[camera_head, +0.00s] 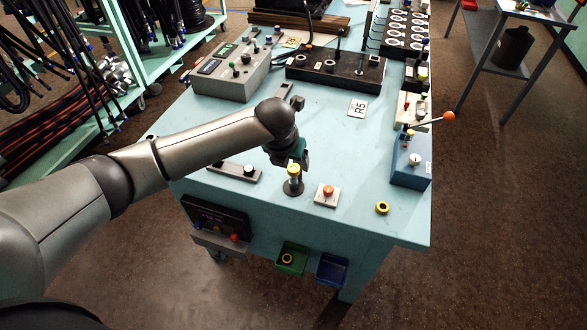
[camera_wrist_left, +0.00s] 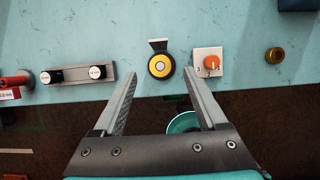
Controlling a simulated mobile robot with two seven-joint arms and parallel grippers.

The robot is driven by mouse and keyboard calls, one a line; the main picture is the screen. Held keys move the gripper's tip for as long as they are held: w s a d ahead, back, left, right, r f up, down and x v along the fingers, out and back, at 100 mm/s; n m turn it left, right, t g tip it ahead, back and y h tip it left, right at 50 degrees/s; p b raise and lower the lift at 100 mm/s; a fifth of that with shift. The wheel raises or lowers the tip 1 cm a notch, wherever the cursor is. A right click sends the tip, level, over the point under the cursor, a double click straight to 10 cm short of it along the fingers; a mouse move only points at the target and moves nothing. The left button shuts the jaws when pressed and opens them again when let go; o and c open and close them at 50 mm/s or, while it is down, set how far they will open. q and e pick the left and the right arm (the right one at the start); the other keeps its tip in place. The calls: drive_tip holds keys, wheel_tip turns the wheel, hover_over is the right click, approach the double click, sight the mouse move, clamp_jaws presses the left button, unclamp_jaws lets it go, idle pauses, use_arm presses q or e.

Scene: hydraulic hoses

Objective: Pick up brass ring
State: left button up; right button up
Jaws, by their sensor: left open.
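A small brass-yellow ring (camera_head: 382,208) lies on the pale blue bench near its front right corner. It also shows in the left wrist view (camera_wrist_left: 275,54), at the upper right, well to the right of my fingers. My left gripper (camera_head: 291,160) is above the front of the bench, over a yellow-topped round fitting (camera_head: 293,178) on a dark base. In the left wrist view my open fingers (camera_wrist_left: 160,78) are spread below that yellow and black fitting (camera_wrist_left: 161,66), with nothing between them. Another yellowish ring (camera_head: 287,259) is in a green bin on the bench front.
A white plate with an orange knob (camera_head: 327,194) sits between the fitting and the ring. A blue box with a lever (camera_head: 411,165) stands behind the ring. A grey two-button bar (camera_head: 235,172) lies to the left. A blue bin (camera_head: 331,270) hangs below the bench edge.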

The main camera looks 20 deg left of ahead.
sight(293, 169)
use_arm(q)
drive_tip(key=shift+x, duration=1.6)
drive_tip(key=shift+s, duration=0.1)
drive_tip(key=shift+c, duration=0.2)
clamp_jaws()
